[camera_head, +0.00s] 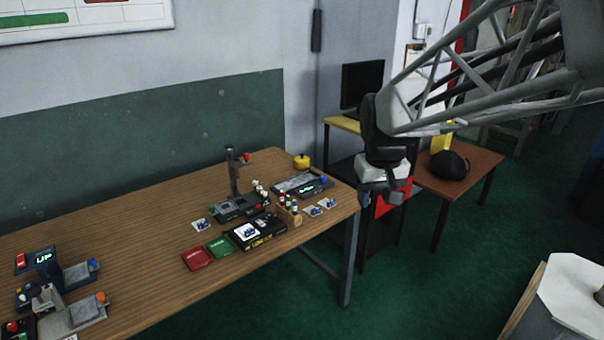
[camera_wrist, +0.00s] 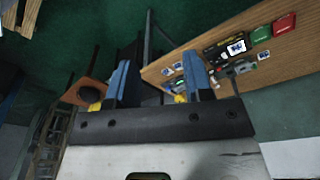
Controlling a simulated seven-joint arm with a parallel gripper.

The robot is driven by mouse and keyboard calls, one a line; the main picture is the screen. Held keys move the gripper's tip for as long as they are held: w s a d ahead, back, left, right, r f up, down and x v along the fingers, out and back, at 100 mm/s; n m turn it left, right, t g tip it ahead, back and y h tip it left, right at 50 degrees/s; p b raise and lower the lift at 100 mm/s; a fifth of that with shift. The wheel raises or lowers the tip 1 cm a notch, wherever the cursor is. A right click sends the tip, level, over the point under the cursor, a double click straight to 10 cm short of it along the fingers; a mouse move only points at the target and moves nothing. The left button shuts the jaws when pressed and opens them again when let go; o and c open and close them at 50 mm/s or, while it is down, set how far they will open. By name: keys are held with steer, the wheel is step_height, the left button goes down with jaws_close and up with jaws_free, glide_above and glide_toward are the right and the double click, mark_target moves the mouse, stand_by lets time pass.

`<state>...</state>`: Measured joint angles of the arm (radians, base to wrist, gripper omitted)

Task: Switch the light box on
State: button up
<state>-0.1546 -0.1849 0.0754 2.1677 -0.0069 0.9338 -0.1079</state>
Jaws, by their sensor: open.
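The light box is probably the low black box (camera_head: 268,228) near the right end of the wooden table, with a small white film square (camera_head: 246,231) on top. It also shows in the wrist view as a black box (camera_wrist: 223,52) at the upper right. Its switch is too small to make out, and I cannot tell whether it is lit. My gripper (camera_head: 383,198) hangs in the air beyond the table's right end, to the right of the box and apart from it. In the wrist view my gripper (camera_wrist: 160,88) has its two blue-grey fingers wide apart with nothing between them.
Red (camera_head: 198,258) and green (camera_head: 219,246) pads lie left of the box. A post stand (camera_head: 234,180), a bottle rack (camera_head: 288,214) and a grey device with a display (camera_head: 302,185) crowd around it. More devices (camera_head: 75,290) stand at the table's left. The table's middle is clear.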

steer(key=w+a+f+n, duration=0.1)
steer(key=w+a+f, duration=0.1)
steer(key=w+a, duration=0.3)
steer(key=w+a+f+n, duration=0.1)
steer(key=w+a+f, duration=0.15)
steer(key=w, duration=0.55)
steer(key=n+g, duration=0.2)
steer(key=n, duration=0.2)
glide_above(260, 222)
step_height(260, 222, down, 23)
steer(key=shift+r, duration=0.15)
steer(key=shift+f, duration=3.85)
